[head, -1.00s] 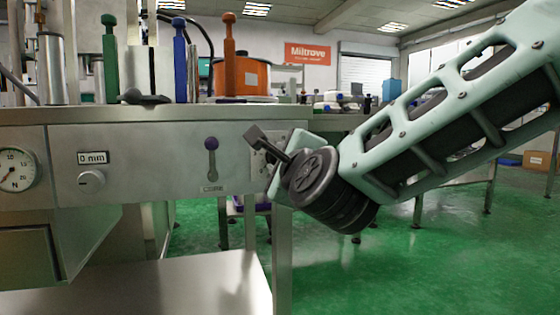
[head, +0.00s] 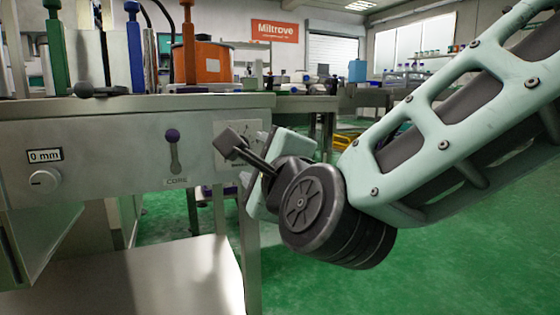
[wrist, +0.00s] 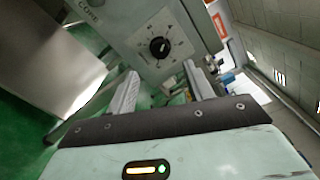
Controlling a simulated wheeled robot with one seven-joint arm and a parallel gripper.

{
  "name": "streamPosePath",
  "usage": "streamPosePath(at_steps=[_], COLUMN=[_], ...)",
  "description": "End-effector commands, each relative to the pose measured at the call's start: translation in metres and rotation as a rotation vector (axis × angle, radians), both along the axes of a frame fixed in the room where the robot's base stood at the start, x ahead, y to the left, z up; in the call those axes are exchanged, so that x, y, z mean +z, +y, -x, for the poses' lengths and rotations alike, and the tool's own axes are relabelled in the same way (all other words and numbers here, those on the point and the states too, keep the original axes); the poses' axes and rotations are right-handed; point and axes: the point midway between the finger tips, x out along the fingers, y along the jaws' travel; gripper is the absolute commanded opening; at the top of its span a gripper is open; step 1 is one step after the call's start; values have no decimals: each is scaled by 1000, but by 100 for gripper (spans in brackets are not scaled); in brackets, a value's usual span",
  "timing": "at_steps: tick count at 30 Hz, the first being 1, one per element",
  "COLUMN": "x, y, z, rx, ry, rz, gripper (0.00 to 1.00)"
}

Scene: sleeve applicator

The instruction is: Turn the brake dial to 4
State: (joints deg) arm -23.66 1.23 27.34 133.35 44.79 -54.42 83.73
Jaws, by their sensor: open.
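The brake dial (wrist: 159,47) is a round black knob on a pale plate with marks around it, seen in the wrist view. The marks are too small to read, so its setting cannot be told. In the head view the dial plate (head: 232,132) is at the right end of the grey panel, and my gripper's dark and pale parts hide the knob. My gripper (wrist: 160,74) is open and empty in the wrist view. Its two pale fingers stand apart, with the dial beyond and between them, not visibly touching it.
A purple-knobbed lever (head: 173,150) marked CORE is left of the dial plate. Further left are a small knob (head: 43,181) and a "0 mm" display (head: 45,155). Green, blue and orange posts and an orange pot (head: 208,60) stand above. Green floor lies open at the right.

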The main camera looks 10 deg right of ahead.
Motion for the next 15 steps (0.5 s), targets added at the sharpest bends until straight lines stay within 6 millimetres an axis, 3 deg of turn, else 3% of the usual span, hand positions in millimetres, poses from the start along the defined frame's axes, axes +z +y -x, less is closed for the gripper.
streamPosePath(at_steps=[6, 15], x=[4, 1], y=[-13, -25], z=[49, 86], rx=[3, 0], ry=[-1, 0], rz=[2, -1], gripper=[52, 52])
